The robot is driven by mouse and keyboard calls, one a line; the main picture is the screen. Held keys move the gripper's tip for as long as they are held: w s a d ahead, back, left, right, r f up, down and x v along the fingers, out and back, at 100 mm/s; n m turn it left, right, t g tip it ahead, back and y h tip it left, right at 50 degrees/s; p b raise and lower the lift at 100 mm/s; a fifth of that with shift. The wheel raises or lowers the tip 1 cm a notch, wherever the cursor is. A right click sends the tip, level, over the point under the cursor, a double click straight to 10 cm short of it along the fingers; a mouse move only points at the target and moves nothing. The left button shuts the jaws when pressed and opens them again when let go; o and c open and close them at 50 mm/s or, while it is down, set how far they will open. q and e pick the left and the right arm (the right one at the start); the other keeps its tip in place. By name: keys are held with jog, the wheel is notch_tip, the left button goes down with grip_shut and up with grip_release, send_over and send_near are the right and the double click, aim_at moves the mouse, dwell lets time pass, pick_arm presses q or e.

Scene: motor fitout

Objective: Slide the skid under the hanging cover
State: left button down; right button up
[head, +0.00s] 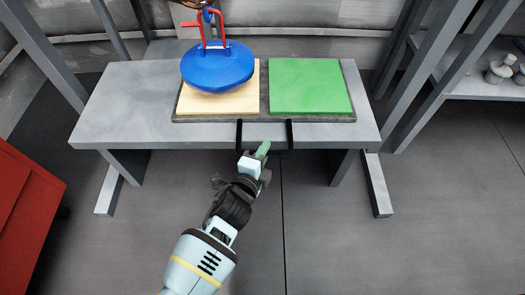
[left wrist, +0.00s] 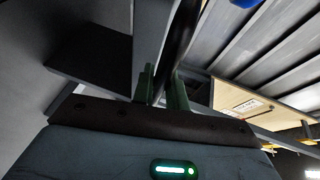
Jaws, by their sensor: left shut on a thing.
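The skid (head: 264,95) is a dark flat frame lying on the grey bench. It carries a beige pad (head: 190,105) on the left and a green pad (head: 308,88) on the right. A black U-shaped handle (head: 290,135) sticks out from its front edge. The blue domed cover (head: 217,68) hangs from a red fitting (head: 202,22) and appears over the beige pad, hiding much of it; its height above the pad is hard to tell. My left gripper (head: 262,150) is shut on the handle's front bar. In the left wrist view its green fingers (left wrist: 163,92) have the dark bar between them.
The grey bench (head: 110,115) has bare top on both sides of the skid. Steel posts (head: 435,70) stand at both sides. A red cabinet (head: 25,215) is at the left. A shelf with small metal parts (head: 500,68) is at the far right. The floor in front is clear.

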pick_arm(q)
jog(key=shift+s+d, duration=0.1)
jog(key=shift+d, duration=0.2)
pick_arm(e)
jog(key=shift+w, duration=0.2)
pick_arm(q)
jog(key=c, duration=1.4)
grip_release()
jog(key=shift+d, duration=0.1)
jog(key=shift+c, duration=0.2)
jog(key=shift+o, duration=0.2)
pick_arm(e)
jog(key=shift+w, duration=0.35)
jog(key=shift+r, duration=0.1)
